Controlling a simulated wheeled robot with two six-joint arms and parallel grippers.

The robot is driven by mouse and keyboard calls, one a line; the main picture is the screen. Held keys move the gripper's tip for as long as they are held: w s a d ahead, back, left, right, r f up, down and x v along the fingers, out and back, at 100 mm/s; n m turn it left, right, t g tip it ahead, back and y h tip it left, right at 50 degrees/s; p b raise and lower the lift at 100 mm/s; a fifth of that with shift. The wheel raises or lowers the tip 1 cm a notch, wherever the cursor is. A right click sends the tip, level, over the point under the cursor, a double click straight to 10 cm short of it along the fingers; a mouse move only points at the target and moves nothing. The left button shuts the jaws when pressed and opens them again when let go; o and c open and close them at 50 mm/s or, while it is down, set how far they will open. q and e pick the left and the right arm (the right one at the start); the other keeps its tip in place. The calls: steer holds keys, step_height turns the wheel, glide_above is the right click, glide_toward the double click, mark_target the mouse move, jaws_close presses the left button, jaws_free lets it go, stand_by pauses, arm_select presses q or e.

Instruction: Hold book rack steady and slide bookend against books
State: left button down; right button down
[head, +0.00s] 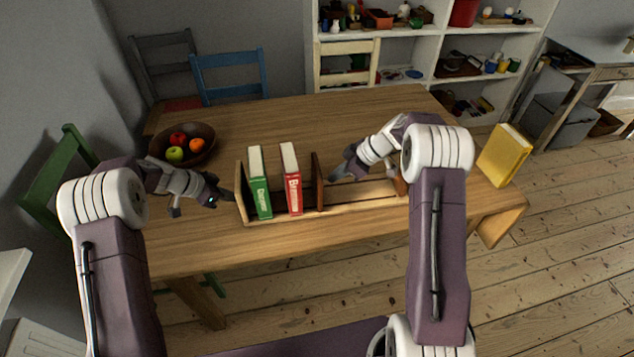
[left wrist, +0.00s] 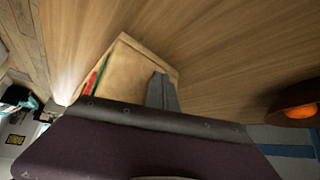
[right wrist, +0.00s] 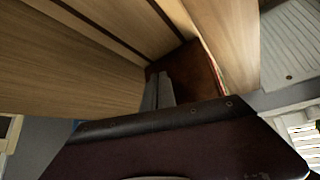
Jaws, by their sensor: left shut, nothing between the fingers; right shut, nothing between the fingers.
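The wooden book rack (head: 350,200) lies along the front part of the table. A green book (head: 260,192) and a red book (head: 292,182) stand in its left part, with a small gap between them. The dark brown bookend (head: 318,182) stands upright just right of the red book. My left gripper (head: 227,195) is shut at the rack's left end panel (head: 241,194); the panel also shows in the left wrist view (left wrist: 135,72). My right gripper (head: 335,175) is shut and empty, close to the bookend's right side. In the right wrist view its fingers (right wrist: 158,90) are by the brown bookend (right wrist: 193,75).
A bowl (head: 195,143) of fruit stands on the table at the back left. A yellow book (head: 504,155) stands at the table's right end. Chairs and a white shelf (head: 430,45) stand behind. The table's middle back is clear.

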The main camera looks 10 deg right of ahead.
mark_target(314, 178)
steer(key=shift+a, duration=1)
steer(key=shift+a, duration=0.1)
steer(key=shift+w+a, duration=0.1)
steer(key=shift+a, duration=2.05)
steer(key=shift+w+a, duration=0.1)
steer(key=shift+a, duration=1.95)
steer(key=shift+w+a, duration=0.1)
steer(key=shift+a, duration=1.9)
stand_by(0.4)
